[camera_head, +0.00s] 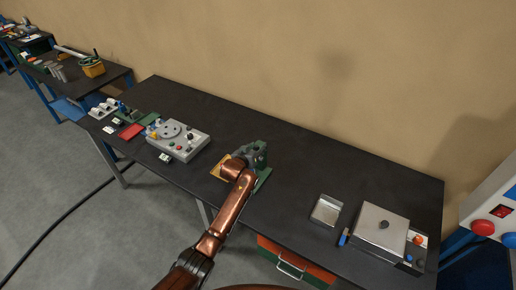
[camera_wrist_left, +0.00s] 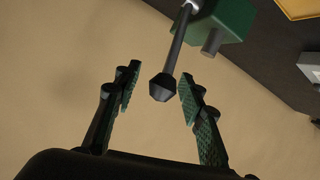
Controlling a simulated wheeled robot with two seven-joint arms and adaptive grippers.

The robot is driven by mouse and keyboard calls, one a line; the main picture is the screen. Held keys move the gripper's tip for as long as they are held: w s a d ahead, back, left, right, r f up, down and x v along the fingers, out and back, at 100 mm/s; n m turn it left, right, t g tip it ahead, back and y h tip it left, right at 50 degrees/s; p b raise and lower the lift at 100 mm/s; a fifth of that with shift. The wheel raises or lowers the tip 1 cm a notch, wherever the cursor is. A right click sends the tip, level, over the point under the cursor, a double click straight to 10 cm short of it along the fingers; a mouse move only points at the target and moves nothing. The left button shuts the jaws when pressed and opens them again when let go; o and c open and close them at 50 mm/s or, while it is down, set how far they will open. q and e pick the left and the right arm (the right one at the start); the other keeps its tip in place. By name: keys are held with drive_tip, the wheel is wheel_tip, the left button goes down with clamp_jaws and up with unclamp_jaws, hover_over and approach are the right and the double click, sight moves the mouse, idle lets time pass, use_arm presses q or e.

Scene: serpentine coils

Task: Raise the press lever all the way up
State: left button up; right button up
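The green press (camera_head: 263,178) stands mid-table in the head view, partly hidden behind my copper left arm. In the left wrist view its green body (camera_wrist_left: 224,18) is at the top. The press lever (camera_wrist_left: 177,47) is a dark rod coming from the body, with a black knob (camera_wrist_left: 162,89) on its end. My left gripper (camera_wrist_left: 158,78) is open. The knob lies between its green-padded fingers in that view, with a gap on both sides. In the head view this gripper (camera_head: 241,152) is at the press, its fingers hard to make out. The right gripper is out of view.
A grey panel with a dial (camera_head: 190,146) and a red plate (camera_head: 131,131) lie left of the press. A metal tray (camera_head: 326,211) and a silver box (camera_head: 379,229) are to the right. A yellow-orange plate (camera_head: 217,169) is beside the press. The dark tabletop between is free.

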use_arm(q)
drive_tip(key=shift+s+a, duration=0.1)
drive_tip(key=v, duration=1.1)
drive_tip(key=shift+s+r, duration=0.15)
drive_tip(key=shift+s, duration=0.25)
